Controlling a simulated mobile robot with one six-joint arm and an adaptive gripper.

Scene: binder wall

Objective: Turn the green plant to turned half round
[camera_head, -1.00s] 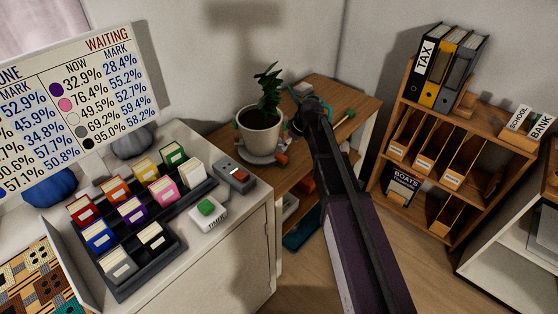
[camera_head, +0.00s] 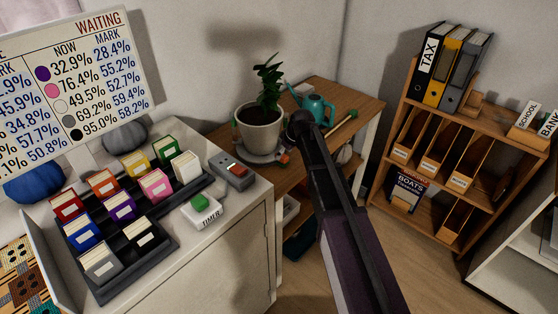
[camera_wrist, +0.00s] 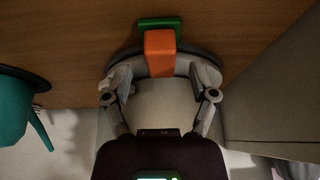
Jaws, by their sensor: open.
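The green plant (camera_head: 268,85) stands upright in a pale pot (camera_head: 259,130) on a round grey base (camera_head: 250,158) on the wooden table. A small orange block (camera_head: 284,159) sits at the base's front right edge. My gripper (camera_wrist: 162,82) is open. In the wrist view, the orange block (camera_wrist: 160,50) lies ahead of and between the spread fingertips, with a green piece (camera_wrist: 160,24) behind it and the grey curved rim beside it. I cannot tell whether the fingers touch anything. In the head view my arm hides the fingers; the plant's leaves are outside the wrist view.
A teal watering can (camera_head: 318,108) stands right of the pot, close to my arm, and shows at left in the wrist view (camera_wrist: 14,105). A green-tipped stick (camera_head: 342,124) lies farther right.

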